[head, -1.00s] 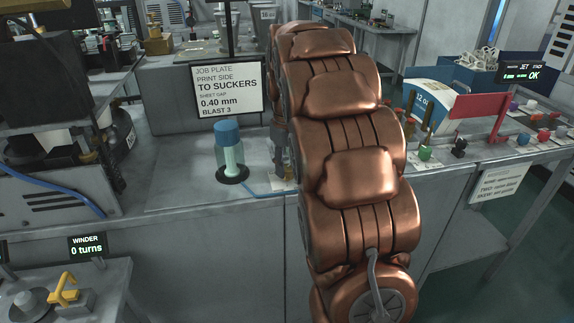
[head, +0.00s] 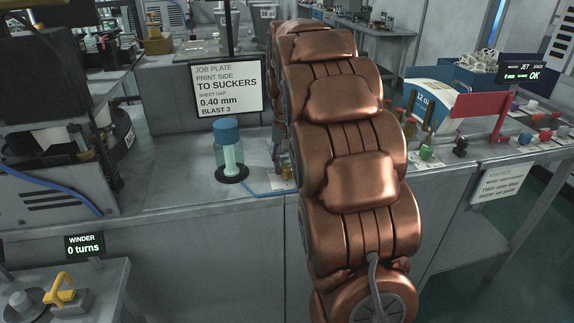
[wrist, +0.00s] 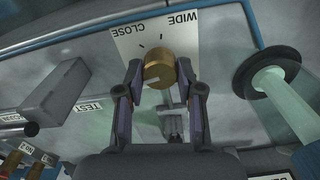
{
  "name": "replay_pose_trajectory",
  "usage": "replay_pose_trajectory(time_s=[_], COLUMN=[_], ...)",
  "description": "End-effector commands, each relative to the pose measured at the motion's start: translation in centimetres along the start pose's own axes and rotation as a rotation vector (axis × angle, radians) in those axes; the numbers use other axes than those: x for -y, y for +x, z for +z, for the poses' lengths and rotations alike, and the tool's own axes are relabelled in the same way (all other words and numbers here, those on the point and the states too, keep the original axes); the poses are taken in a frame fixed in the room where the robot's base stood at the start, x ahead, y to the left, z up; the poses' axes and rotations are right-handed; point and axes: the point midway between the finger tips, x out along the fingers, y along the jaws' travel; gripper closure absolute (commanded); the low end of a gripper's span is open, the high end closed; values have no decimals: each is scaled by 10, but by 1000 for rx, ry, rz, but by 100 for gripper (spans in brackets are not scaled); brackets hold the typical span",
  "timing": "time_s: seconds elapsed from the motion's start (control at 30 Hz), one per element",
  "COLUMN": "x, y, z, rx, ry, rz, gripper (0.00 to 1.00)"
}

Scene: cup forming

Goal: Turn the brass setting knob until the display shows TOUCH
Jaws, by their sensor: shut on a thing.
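The brass knob (wrist: 158,70) shows in the wrist view on a pale dial plate (wrist: 181,32) marked CLOSE and WIDE, with short dark ticks. My gripper (wrist: 159,84) is shut on the knob, one finger on its left side and one on its right. The knob's setting against the ticks is hard to read.
A blue-capped clear bottle (head: 229,150) stands on the bench left of my arm; its base also shows close right of the gripper in the wrist view (wrist: 266,75). A grey block (wrist: 54,92) lies left. A job plate sign (head: 227,86) stands behind. A winder display (head: 84,246) reads 0 turns.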

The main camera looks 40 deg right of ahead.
Motion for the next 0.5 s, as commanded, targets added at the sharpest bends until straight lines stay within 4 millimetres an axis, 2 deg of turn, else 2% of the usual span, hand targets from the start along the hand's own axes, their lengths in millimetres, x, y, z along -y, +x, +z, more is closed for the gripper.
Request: replay_pose_trajectory(time_s=[0.5], x=[0], y=[1], z=[1], rx=[4], ry=[78], rz=[1], gripper=[98])
